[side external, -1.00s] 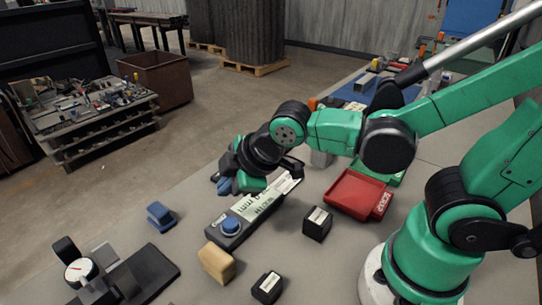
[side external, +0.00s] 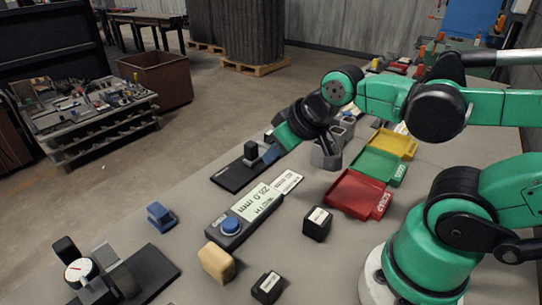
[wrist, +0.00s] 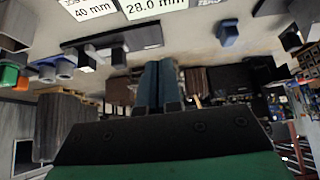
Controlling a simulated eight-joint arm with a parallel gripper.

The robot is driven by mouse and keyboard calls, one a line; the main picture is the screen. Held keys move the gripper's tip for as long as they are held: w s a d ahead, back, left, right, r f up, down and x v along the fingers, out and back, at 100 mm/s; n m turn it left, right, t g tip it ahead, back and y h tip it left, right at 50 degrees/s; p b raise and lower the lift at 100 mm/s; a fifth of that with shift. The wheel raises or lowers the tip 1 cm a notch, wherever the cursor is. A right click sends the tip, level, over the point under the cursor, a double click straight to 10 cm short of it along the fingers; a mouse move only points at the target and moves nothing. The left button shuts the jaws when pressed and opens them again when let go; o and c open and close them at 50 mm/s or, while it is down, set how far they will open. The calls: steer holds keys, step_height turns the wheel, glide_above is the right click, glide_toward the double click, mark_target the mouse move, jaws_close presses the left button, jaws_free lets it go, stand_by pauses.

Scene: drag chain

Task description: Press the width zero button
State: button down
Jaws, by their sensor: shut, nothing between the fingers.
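The width device is a dark bar with a round blue button (side external: 231,226) at its near end. Its pale display (side external: 258,201) reads WIDTH 28.0 mm, and the display also shows at the top of the wrist view (wrist: 155,8). My gripper (side external: 270,155) is beyond the device, apart from the button, near a black plate with a post (side external: 240,176). Its blue fingers are together and empty in the wrist view (wrist: 158,64). The button is not visible in the wrist view.
A white card (side external: 287,181) lies at the display's far end. Around the device are a blue block (side external: 160,216), a tan block (side external: 216,262) and black blocks (side external: 317,224) (side external: 267,287). Red (side external: 352,194), green (side external: 375,166) and yellow (side external: 397,141) trays stand to the right. A dial fixture (side external: 82,271) stands front left.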

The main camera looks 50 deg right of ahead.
step_height(320, 180, up, 5)
steer(key=m+g+y, duration=0.1)
steer(key=m+g, duration=0.6)
steer(key=m, duration=1.1)
glide_above(231, 221)
steer(key=d, duration=0.1)
steer(key=shift+w+d+f, duration=0.15)
steer(key=shift+d+f, duration=0.05)
steer(key=shift+f, duration=0.1)
steer(key=f, duration=0.9)
steer(key=a+f, duration=0.1)
steer(key=f, duration=0.3)
steer(key=shift+a+f, duration=0.1)
steer(key=shift+f, duration=0.3)
